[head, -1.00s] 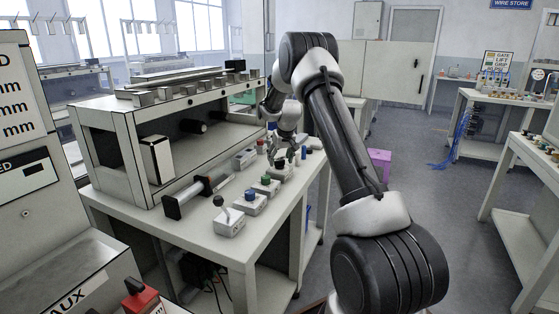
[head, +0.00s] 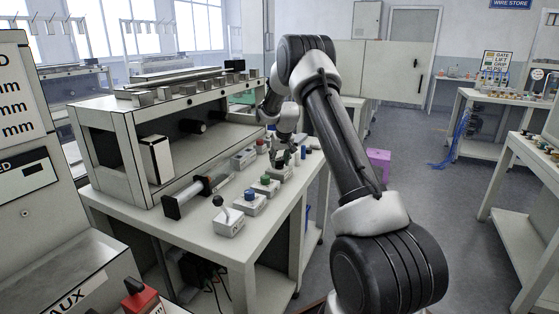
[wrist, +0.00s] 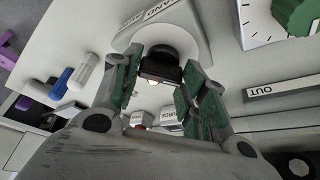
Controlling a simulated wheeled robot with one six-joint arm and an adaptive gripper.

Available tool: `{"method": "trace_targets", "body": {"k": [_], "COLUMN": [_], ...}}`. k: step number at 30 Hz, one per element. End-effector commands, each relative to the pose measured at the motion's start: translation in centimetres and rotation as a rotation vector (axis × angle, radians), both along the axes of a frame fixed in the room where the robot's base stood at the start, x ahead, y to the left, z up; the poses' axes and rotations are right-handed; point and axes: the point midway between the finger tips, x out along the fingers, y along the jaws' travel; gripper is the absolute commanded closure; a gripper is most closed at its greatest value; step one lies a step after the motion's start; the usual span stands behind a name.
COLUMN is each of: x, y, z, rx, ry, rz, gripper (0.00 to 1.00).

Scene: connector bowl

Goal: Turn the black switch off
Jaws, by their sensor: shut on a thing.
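The black switch (wrist: 160,66) is a dark knob on a pale rounded housing (wrist: 186,22) with partly readable lettering, at the upper middle of the wrist view. My gripper (wrist: 159,72) has its green-padded fingers on either side of the knob and is shut on it. In the head view my gripper (head: 283,153) is low over a control box on the bench, at the far end of a row of boxes. The knob is too small and covered there to make out, and its turned position is unclear.
Nearer boxes on the bench (head: 180,240) carry a green button (head: 266,180), a blue button (head: 250,194) and a black-ball lever (head: 218,201). A black-ended handle (head: 180,200) lies left of them. A shelf unit stands behind. Blue and white pegs (wrist: 85,70) are left of my gripper.

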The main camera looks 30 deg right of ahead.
Motion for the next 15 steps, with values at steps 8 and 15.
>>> {"method": "trace_targets", "body": {"k": [8, 15], "x": [0.01, 0.07], "y": [0.17, 0.26], "z": [0.00, -0.01], "rx": [-0.001, -0.003], "ry": [0.000, 0.002], "rz": [-0.173, -0.377], "gripper": [0.81, 0.81]}}
